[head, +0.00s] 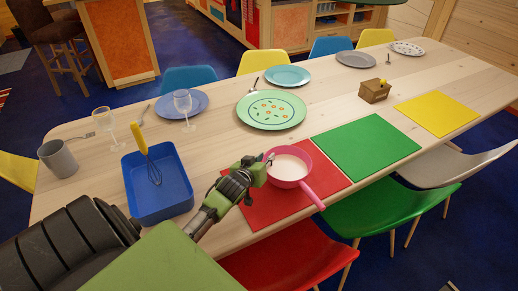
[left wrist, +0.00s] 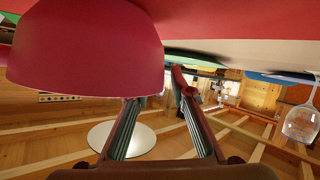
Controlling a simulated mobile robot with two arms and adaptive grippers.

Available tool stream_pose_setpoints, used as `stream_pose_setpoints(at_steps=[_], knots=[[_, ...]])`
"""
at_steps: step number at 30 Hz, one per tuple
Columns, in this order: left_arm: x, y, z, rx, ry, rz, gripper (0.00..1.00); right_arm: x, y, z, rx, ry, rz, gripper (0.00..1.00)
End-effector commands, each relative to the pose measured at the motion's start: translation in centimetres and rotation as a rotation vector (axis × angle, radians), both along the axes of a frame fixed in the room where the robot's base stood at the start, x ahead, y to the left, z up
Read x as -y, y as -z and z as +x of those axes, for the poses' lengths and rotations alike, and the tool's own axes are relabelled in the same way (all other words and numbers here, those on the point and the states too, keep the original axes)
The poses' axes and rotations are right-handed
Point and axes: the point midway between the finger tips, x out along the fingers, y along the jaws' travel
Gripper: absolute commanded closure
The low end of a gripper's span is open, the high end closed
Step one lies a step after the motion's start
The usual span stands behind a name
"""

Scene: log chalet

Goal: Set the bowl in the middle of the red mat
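The pink bowl (head: 289,167), with a pale inside and a handle pointing down right, is upright near the middle of the red mat (head: 250,208). My left gripper (head: 264,166) is at the bowl's left rim. In the left wrist view the scene is inverted, and the bowl (left wrist: 85,45) fills the upper left under the red mat (left wrist: 240,18). My left gripper (left wrist: 158,90) has its fingers apart. The bowl hides the left fingertip; a narrow gap shows between the bowl and the right finger. My right gripper is not in view.
A blue bin (head: 160,205) with a yellow-handled whisk (head: 146,152) stands left of my gripper. A green plate (head: 271,110) lies behind the bowl. A green mat (head: 366,147) adjoins the red one on the right. Glasses and a grey mug (head: 58,158) stand at left.

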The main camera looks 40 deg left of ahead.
Motion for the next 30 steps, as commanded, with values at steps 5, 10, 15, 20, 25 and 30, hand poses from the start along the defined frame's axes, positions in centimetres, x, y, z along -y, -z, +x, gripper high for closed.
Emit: stream_pose_setpoints(at_steps=[5,10,15,20,25,30], knots=[[0.7,-0.9,-2.4,-0.002,0.0,-0.002,0.79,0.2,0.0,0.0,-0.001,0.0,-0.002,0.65],[1.5,-2.2,-5.4,-0.002,0.0,-0.002,0.79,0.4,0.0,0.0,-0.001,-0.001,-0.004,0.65],[2.2,-3.4,-8.0,-0.002,-0.001,-0.002,0.79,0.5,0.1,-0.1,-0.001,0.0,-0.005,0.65],[2.7,-4.0,-9.6,-0.002,-0.001,-0.001,0.79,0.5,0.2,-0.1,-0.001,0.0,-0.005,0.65],[2.9,-4.4,-10.3,-0.002,-0.001,-0.001,0.79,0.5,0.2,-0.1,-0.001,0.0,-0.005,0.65],[2.9,-4.4,-10.3,-0.001,-0.001,-0.001,0.79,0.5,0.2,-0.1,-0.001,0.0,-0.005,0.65]])
